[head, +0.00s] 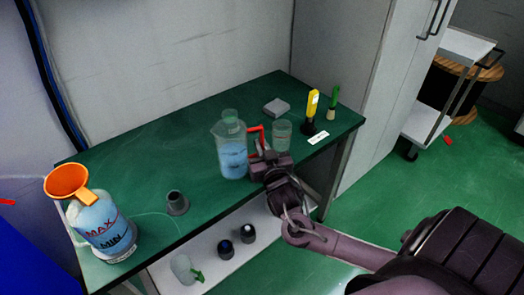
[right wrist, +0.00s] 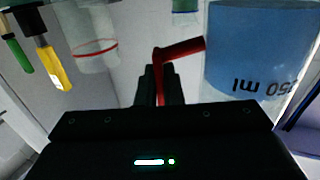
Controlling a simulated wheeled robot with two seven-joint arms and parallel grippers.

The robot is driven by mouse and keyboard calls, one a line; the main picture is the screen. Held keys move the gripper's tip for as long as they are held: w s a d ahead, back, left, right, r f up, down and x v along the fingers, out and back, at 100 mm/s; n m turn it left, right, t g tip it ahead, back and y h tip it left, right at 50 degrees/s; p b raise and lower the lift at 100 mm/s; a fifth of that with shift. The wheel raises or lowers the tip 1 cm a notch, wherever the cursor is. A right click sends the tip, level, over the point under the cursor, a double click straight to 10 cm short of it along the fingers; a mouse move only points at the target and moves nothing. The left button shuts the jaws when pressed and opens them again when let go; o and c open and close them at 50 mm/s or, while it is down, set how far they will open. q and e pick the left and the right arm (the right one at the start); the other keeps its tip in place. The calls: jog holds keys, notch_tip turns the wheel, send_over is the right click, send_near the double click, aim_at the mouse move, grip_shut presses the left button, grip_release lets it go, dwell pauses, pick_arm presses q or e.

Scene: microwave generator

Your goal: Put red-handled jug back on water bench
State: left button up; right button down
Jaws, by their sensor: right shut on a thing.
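The clear jug (head: 232,155) with blue liquid and a red handle (head: 255,130) is upright at the middle of the green water bench (head: 150,150). In the head view I cannot tell whether its base touches the bench top. My right gripper (head: 262,158) is at the jug's right side, shut on the red handle. In the right wrist view the fingers (right wrist: 160,85) close around the red handle (right wrist: 182,50), and the jug's blue side (right wrist: 258,50) fills the upper right. My left gripper is not in view.
A clear beaker (head: 282,135) stands close right of the handle. Yellow (head: 312,105) and green (head: 334,100) handled tools, a grey block (head: 277,107) and a white label (head: 318,138) are farther right. A MAX/MIN container (head: 103,228) with an orange funnel (head: 68,182) and a grey cup (head: 177,202) stand left.

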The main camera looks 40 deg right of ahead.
jog(key=shift+f, duration=0.65)
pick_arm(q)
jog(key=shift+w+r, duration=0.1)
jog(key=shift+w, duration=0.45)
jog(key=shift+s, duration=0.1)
pick_arm(e)
jog(key=shift+f, duration=0.15)
jog(key=c, duration=1.6)
grip_release()
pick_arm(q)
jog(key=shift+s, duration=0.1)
pick_arm(e)
jog(key=shift+o, duration=0.2)
